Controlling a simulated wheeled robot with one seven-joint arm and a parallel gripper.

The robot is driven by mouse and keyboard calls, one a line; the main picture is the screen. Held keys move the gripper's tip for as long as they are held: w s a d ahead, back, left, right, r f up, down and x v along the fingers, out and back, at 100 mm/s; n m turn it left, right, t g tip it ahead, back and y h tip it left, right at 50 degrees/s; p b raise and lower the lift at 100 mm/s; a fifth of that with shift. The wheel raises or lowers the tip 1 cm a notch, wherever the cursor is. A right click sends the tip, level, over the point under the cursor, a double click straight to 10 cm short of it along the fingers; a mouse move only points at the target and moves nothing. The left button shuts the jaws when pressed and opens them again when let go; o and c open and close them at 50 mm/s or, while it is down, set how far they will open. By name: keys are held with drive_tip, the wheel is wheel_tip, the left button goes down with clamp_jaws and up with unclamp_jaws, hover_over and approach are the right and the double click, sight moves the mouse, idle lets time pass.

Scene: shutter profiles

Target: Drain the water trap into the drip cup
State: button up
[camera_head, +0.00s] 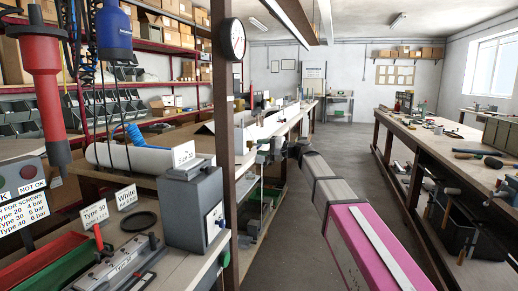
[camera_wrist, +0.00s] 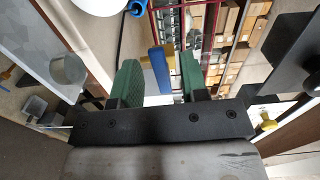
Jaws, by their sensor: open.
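My gripper (camera_wrist: 160,82) shows in the wrist view with its two green fingers apart and nothing between them that I can see it touching. A blue upright piece (camera_wrist: 160,68) with yellow at its edges shows beyond the gap between the fingers; I cannot tell what it is. A grey round cup-like thing (camera_wrist: 68,68) is left of the fingers, and a small yellow knob (camera_wrist: 268,124) is to the right. I cannot tell for certain which of these is the water trap or the drip cup. My fingers cannot be made out in the head view.
A dark post (camera_head: 222,140) stands at the near bench's edge. A grey box (camera_head: 191,209) and a black ring (camera_head: 138,221) are on that bench. A red-and-black tool (camera_head: 43,75) hangs at the left. The aisle floor (camera_head: 335,145) is clear; another workbench (camera_head: 440,148) stands at right.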

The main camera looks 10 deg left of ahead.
drive_tip(key=d, duration=0.9)
drive_tip(key=shift+s+d, duration=0.15)
drive_tip(key=shift+s, duration=0.2)
